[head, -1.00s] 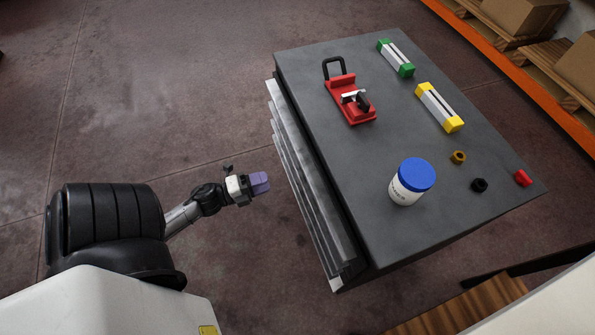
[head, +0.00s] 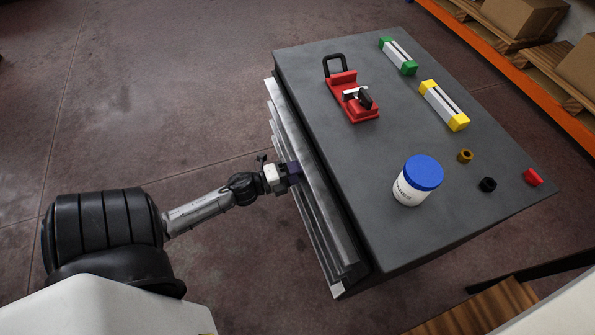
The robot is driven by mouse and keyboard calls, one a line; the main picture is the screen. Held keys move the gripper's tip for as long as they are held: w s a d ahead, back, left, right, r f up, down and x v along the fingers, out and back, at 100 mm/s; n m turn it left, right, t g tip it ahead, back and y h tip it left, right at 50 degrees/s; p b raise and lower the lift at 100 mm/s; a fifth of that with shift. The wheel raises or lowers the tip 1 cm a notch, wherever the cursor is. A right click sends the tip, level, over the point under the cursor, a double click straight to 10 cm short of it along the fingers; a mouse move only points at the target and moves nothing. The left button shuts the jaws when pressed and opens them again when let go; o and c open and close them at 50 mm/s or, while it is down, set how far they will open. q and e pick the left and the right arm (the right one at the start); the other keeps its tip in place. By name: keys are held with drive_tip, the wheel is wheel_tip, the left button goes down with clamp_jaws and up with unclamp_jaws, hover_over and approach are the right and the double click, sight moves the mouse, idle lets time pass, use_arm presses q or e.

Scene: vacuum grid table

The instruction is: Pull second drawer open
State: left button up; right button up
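The drawer unit's grey top (head: 400,227) fills the middle of the head view. Its drawer fronts with long metal handle edges (head: 325,228) face left and look stacked; I cannot tell from above which one is the second. My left gripper (head: 293,172) is at these edges, about midway along the front. Its purple fingertips are partly hidden by the top handle edge, so I cannot see whether they grip anything. No drawer shows clearly pulled out. My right gripper is not in view.
On top are a red clamp (head: 352,100), green-ended (head: 398,56) and yellow-ended (head: 443,105) bars, a blue-lidded white jar (head: 416,181), and small brown (head: 465,156), black (head: 488,185) and red (head: 533,177) pieces. Floor left of the drawers is clear.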

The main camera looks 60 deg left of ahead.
use_arm(q)
clamp_jaws()
idle(0.3)
idle(0.3)
